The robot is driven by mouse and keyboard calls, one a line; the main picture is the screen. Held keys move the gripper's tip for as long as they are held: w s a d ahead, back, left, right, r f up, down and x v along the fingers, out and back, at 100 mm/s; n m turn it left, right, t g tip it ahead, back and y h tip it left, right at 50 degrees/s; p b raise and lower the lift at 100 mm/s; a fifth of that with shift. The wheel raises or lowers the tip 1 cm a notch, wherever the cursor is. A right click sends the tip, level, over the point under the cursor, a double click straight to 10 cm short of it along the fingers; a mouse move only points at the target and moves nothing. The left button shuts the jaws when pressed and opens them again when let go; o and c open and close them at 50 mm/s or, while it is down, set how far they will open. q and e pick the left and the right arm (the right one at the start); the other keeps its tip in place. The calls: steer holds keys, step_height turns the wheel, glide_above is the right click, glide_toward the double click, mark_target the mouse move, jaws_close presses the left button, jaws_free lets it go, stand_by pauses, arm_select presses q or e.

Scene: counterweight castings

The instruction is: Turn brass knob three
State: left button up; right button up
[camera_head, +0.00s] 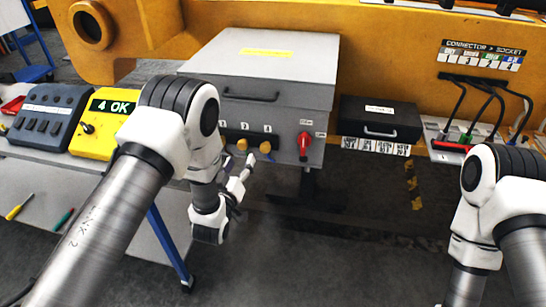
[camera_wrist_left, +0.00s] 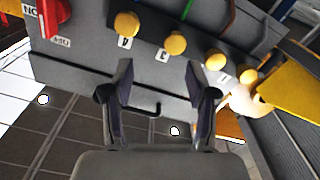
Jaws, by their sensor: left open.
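Brass knob three (camera_head: 242,144) is a round yellow-brass knob on the front of the grey cabinet (camera_head: 313,92), left of the last brass knob and the red switch. In the left wrist view, which shows the panel inverted, knob three (camera_wrist_left: 175,43) has a "3" label beside it. My left gripper (camera_head: 239,179) is in front of and below the knobs. In the left wrist view my left gripper (camera_wrist_left: 158,88) has its fingers apart with nothing between them. Knob three lies beyond the fingertips, apart from them. My right gripper is out of view; only its arm shows.
Neighbouring brass knobs, one labelled "4" (camera_wrist_left: 126,24) and another (camera_wrist_left: 215,59), sit close on either side. A red switch (camera_head: 304,142) is on the same panel. A yellow "4 OK" box (camera_head: 97,124) stands left, a black case (camera_head: 380,121) right.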

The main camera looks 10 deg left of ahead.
mark_target(242, 147)
arm_select(q)
steer(key=w+a, duration=0.1)
steer(key=w, duration=0.1)
steer(key=w+a+f+p, duration=0.1)
steer(key=w+a, duration=0.1)
steer(key=w, duration=0.1)
steer(key=w+d, duration=0.1)
steer(key=w, duration=0.1)
steer(key=shift+d+r+p, duration=0.35)
steer(key=shift+d, duration=0.05)
steer(key=shift+w, duration=0.25)
steer(key=shift+w+a+f, duration=0.2)
steer(key=shift+a+f, duration=0.15)
steer(key=shift+a, duration=0.05)
steer(key=c, duration=0.5)
steer(key=shift+s+d+r, duration=0.1)
steer(key=c, duration=0.5)
steer(key=shift+d, duration=0.15)
jaws_close()
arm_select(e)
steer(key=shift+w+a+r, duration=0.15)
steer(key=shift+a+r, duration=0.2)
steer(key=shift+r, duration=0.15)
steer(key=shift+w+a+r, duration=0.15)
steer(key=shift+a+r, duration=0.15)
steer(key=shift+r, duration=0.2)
